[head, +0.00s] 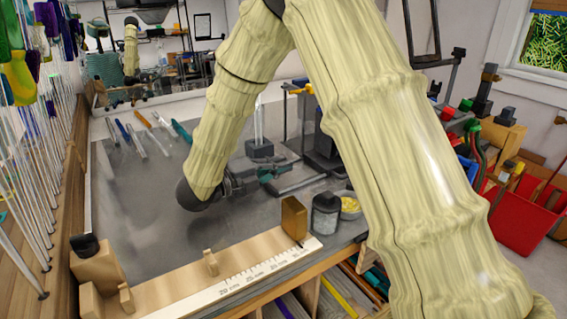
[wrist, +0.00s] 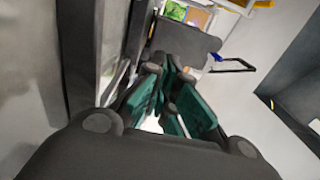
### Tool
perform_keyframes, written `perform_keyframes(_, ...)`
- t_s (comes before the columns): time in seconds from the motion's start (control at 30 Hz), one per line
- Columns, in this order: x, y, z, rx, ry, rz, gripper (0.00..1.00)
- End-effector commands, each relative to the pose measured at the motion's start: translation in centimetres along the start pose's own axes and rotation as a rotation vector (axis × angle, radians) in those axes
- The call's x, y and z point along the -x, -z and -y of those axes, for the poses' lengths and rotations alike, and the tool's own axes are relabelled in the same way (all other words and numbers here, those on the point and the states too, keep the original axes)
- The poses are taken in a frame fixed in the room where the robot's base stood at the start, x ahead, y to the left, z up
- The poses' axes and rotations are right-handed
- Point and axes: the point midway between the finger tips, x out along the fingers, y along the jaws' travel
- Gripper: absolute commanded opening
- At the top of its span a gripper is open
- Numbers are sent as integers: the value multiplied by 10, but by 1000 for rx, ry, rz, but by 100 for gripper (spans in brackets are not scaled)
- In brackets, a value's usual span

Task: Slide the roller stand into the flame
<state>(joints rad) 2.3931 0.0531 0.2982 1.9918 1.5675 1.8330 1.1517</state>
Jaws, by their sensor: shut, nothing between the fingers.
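My gripper (head: 270,174) reaches low over the grey bench from the left in the head view. Its teal finger pads are together and empty; they also show in the wrist view (wrist: 171,88). A dark block (head: 260,149) with pale upright streaks above it, perhaps the burner and its flame, stands just behind the gripper. A thin dark frame with a yellow-topped post (head: 287,110), perhaps the roller stand, is beside it to the right, partly hidden by my arm. In the wrist view a dark grey block (wrist: 186,42) lies beyond the fingertips; I cannot tell whether they touch it.
Glass rods and coloured sticks (head: 137,140) lie at the back left of the bench. A wooden ruler rail (head: 240,282) runs along the front. A wooden block (head: 294,217), a dark jar (head: 325,214) and a yellow-filled bowl (head: 350,207) stand front right. The left-middle bench is clear.

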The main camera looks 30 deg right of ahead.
Motion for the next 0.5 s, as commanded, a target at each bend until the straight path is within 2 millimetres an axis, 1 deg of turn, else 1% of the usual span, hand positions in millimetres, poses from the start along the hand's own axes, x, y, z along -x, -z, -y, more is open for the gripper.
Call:
perform_keyframes(0.03,-10,1,2,2,-2,-4,0)
perform_keyframes(0.5,-87,2,2,1,-2,-5,0)
